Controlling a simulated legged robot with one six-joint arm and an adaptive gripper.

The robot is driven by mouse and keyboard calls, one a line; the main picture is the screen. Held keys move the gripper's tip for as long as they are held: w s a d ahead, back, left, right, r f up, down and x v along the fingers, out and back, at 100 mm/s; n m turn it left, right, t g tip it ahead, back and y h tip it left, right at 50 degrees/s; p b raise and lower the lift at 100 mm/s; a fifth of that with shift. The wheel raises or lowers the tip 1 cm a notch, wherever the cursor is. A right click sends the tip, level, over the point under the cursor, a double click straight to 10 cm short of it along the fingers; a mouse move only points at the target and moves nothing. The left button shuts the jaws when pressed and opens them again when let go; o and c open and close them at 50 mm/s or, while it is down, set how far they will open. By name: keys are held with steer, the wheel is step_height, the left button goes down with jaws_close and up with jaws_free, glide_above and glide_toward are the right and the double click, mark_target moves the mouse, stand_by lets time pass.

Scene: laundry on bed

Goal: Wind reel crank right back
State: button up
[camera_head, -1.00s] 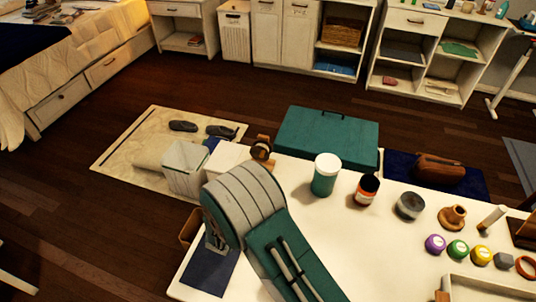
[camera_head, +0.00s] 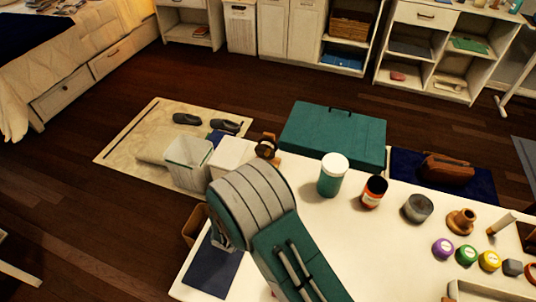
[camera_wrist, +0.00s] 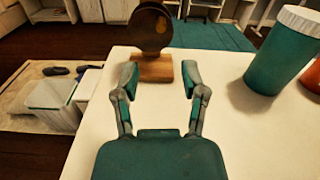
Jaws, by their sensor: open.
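The reel (camera_wrist: 151,27) is a dark round disc on a wooden base (camera_wrist: 153,68) at the table's far edge in the wrist view. It also shows small in the head view (camera_head: 266,146), partly hidden by my arm. Its crank cannot be made out clearly. My gripper (camera_wrist: 160,78) is open and empty in the wrist view, its two fingers apart, in front of the reel's base and seemingly not touching it.
A teal jar with a white lid (camera_head: 333,174) stands right of the reel. A brown jar (camera_head: 373,191) and a grey tin (camera_head: 417,208) are farther right. A teal chest (camera_head: 333,135) stands beyond the table. A dark blue mat (camera_head: 213,268) lies at the table's left.

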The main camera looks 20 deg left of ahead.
mark_target(265, 151)
steer(key=w, duration=0.6)
steer(key=w+a, duration=0.1)
steer(key=w, duration=0.3)
jaws_close()
